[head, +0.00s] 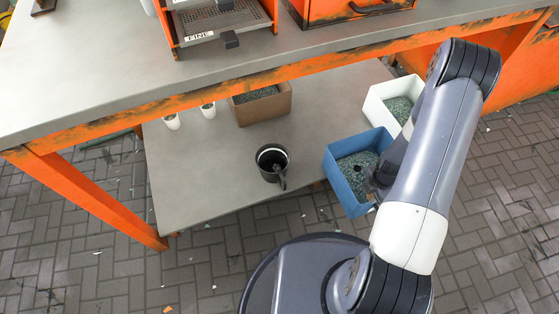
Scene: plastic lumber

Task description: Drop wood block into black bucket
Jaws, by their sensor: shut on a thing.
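A black bucket (272,163), mug-like with a handle at its lower right, stands upright on the lower grey shelf. My gripper (373,195) is at the front right corner of a blue bin, to the right of the bucket and apart from it. It is dark, small and partly hidden by my arm. The gripper is shut on a small tan piece (372,209) at its tips, which looks like the wood block. Most of the piece is hidden, and its shape cannot be made out.
The blue bin (340,183), a white bin (379,106) and a brown bin (286,108) hold grey-green bits. Two white cups (171,121) stand at the shelf's back left. The orange-edged upper table (110,60) overhangs the shelf. The shelf left of the bucket is clear.

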